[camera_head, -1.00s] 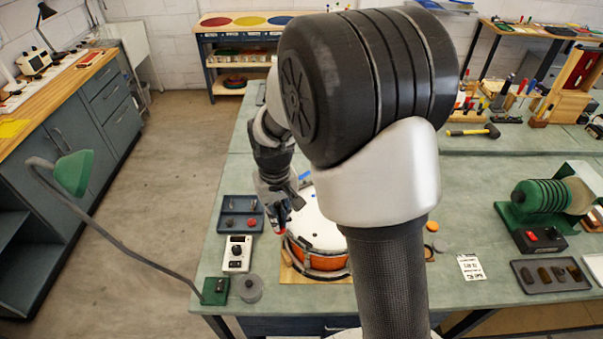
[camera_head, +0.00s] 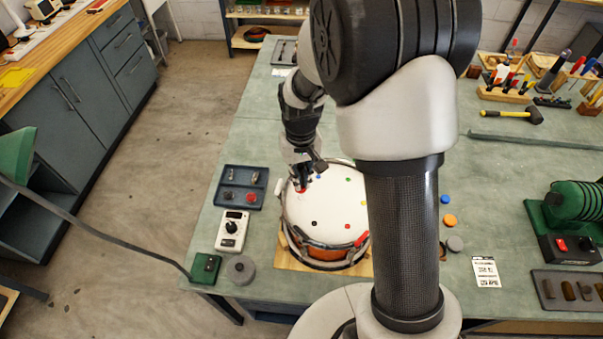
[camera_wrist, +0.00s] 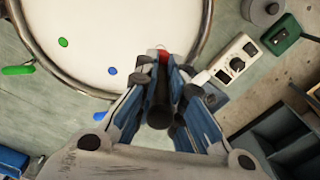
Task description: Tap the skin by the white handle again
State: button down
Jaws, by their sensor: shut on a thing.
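The drum has a white skin (camera_head: 325,205), an orange shell (camera_head: 335,256) and a metal rim. Small coloured dots lie around the skin, and the skin also shows in the wrist view (camera_wrist: 110,35). My gripper (camera_wrist: 160,100) is shut on a dark stick (camera_wrist: 161,92) with a red and white end. In the head view, my gripper (camera_head: 302,172) is over the skin's back left part, its red tip low over the skin. I cannot tell whether the tip touches.
Left of the drum are a dark tray (camera_head: 241,187), a white dial box (camera_head: 232,231), a green box (camera_head: 205,267) and a grey round piece (camera_head: 239,269). Coloured discs (camera_head: 450,220) and a printed card (camera_head: 487,271) lie to the right. A green machine (camera_head: 575,215) stands further right.

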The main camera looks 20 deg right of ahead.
jog(key=shift+s+f+b, duration=0.1)
jog(key=shift+f+b, duration=1.25)
jog(key=shift+f, duration=0.75)
notch_tip(320, 180, up, 5)
jog(key=p, duration=0.3)
jog(key=shift+p, duration=0.35)
